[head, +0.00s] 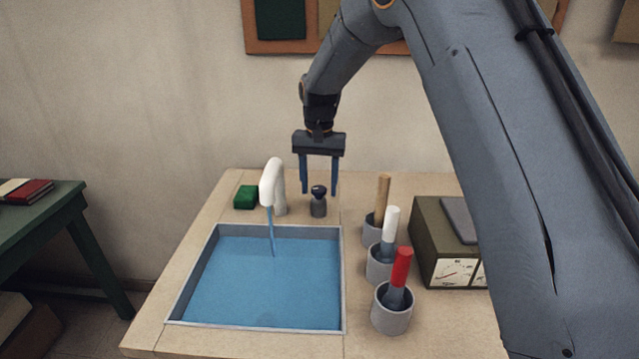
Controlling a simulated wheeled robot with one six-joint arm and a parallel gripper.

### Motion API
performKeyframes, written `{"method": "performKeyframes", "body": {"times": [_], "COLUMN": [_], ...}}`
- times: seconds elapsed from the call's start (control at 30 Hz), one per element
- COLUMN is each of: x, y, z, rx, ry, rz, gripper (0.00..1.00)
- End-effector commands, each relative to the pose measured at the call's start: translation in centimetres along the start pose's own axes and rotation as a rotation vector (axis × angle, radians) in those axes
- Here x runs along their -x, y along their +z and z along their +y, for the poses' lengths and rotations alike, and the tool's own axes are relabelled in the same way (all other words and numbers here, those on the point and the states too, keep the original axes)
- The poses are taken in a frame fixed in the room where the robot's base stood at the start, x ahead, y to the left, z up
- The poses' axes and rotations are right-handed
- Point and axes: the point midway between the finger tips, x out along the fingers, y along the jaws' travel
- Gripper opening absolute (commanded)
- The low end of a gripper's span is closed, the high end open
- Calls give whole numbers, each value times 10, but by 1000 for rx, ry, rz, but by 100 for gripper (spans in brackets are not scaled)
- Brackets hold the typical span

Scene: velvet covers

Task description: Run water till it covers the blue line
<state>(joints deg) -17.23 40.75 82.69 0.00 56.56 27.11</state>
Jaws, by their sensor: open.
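A sink basin (343,290) with a pale metal rim is set in the light wooden counter. Blue water (255,290) covers its whole floor, and a stream falls into it from the white faucet (272,182). No blue line can be made out on the basin walls. A small dark knob (319,203) stands on the counter to the right of the faucet. My gripper (319,190) points down with its two blue fingers apart, over or just behind the knob, and holds nothing. Whether the fingertips touch the knob cannot be told.
A green block (246,197) lies left of the faucet. Right of the basin stand three grey cups (391,312) holding sticks with wooden, white and red tops. An olive box with dials (437,240) is further right. A green table (40,230) with books is at the left.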

Motion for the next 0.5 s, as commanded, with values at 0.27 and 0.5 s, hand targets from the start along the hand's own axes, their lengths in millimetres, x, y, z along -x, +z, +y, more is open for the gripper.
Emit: {"method": "performKeyframes", "body": {"times": [0.27, 0.5], "x": [0, 0], "y": [0, 0], "z": [-1, -1], "rx": [1, 3], "ry": [0, 0], "rz": [0, 0], "gripper": [41, 11]}}
